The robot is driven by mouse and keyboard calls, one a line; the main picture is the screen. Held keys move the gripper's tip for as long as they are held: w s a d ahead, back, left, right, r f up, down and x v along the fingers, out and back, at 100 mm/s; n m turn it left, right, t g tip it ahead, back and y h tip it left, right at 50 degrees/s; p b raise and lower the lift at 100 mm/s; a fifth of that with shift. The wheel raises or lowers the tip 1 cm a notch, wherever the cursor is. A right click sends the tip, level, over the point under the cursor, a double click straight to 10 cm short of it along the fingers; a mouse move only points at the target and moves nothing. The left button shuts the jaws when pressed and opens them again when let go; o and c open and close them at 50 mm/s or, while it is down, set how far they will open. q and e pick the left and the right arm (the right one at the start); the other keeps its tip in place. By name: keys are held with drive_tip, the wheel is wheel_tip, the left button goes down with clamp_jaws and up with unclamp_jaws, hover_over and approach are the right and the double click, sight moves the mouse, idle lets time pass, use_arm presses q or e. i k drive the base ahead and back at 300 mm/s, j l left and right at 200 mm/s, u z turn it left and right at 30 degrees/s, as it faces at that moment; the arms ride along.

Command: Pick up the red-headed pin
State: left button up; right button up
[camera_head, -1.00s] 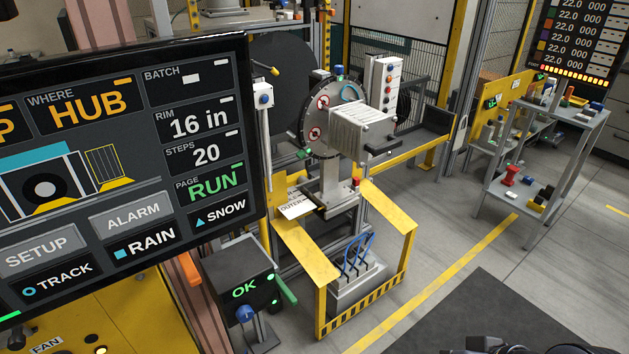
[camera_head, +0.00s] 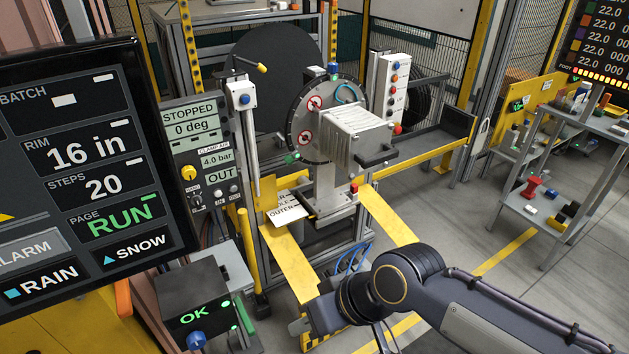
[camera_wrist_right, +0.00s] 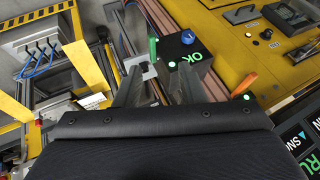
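A small red head (camera_head: 354,187) shows at the right side of the clamp's base, below the ribbed metal block (camera_head: 357,137). It may be the red-headed pin, but its shaft is too small to make out. My right gripper (camera_head: 300,327) is low in front of the yellow frame, well apart from that red head. In the right wrist view my right gripper (camera_wrist_right: 157,82) has its two fingers apart with nothing held between them. My left gripper is not in view.
The black OK box (camera_head: 200,305) stands left of my right gripper and shows beyond the fingers in the wrist view (camera_wrist_right: 188,52). A large screen (camera_head: 85,160) fills the left. A grey shelf (camera_head: 575,195) at right carries a red spool-shaped part (camera_head: 531,187) and small blocks.

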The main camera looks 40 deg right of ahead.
sight(354, 187)
drive_tip(key=l+u, duration=0.15)
drive_tip(key=l, duration=0.4)
drive_tip(key=l+u, duration=0.15)
drive_tip(key=l, duration=0.4)
drive_tip(key=l+u, duration=0.15)
drive_tip(key=l, duration=0.45)
drive_tip(key=k+l+u, duration=0.1)
drive_tip(key=l, duration=0.4)
drive_tip(key=k+l+u, duration=0.15)
drive_tip(key=l, duration=0.4)
drive_tip(key=i+l, duration=0.15)
drive_tip(key=l, duration=0.25)
drive_tip(key=i+l, duration=0.2)
drive_tip(key=l, duration=0.2)
